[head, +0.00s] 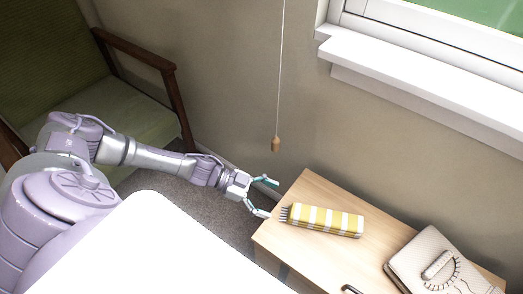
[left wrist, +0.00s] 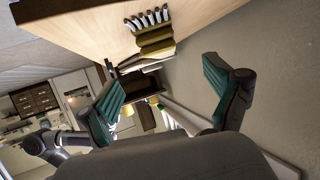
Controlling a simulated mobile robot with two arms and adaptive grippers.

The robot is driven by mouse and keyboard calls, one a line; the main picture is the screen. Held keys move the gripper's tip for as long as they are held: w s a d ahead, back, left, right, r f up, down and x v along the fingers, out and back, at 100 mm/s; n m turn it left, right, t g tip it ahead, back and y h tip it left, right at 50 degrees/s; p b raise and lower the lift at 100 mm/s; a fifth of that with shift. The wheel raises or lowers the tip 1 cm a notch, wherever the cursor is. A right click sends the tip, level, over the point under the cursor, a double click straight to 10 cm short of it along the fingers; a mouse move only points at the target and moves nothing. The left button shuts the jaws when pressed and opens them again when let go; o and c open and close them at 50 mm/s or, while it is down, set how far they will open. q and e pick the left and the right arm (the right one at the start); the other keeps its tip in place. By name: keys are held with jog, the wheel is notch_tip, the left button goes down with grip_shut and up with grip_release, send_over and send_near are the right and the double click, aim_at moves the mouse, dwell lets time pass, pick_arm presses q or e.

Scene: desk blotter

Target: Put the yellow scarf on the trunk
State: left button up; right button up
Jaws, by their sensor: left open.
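The yellow scarf (head: 325,221) is a folded bundle with yellow and white stripes and a dark fringe at its left end. It lies flat on a light wooden top (head: 310,190). My left gripper (head: 268,198) is open and empty, just left of the fringed end and apart from it. In the left wrist view the scarf (left wrist: 155,44) shows beyond the open fingers (left wrist: 160,85), at the edge of the wood. I cannot tell from the frames whether the wooden piece is the trunk; no other trunk is clear. My right gripper is not in view.
A cream bag or book-like item (head: 440,264) lies on the wooden top at the right. A blind cord with a wooden pull (head: 275,144) hangs near the wall. A green armchair (head: 140,110) stands at the left, and a white window sill (head: 420,75) juts out at upper right.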

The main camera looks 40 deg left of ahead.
pick_arm(q)
jog(key=d+t, duration=0.1)
jog(key=d, duration=0.4)
jog(key=d+r+n+t, duration=0.1)
jog(key=d, duration=0.4)
jog(key=w+d+r+t, duration=0.1)
jog(key=d, duration=0.3)
jog(key=shift+w+d+n+y, duration=0.1)
jog(key=shift+d+n+y, duration=0.2)
jog(key=shift+d+y, duration=0.1)
notch_tip(320, 180, up, 3)
jog(key=d+n+t+y, duration=0.2)
jog(key=d+n+y, duration=0.1)
jog(key=s+a+f+n+g+y, duration=0.1)
jog(key=s+a+n+g+y, duration=0.4)
jog(key=s+a, duration=0.9)
jog(key=a+n+y, duration=0.1)
jog(key=n+y, duration=0.1)
jog(key=y, duration=0.1)
jog(key=shift+a, duration=0.2)
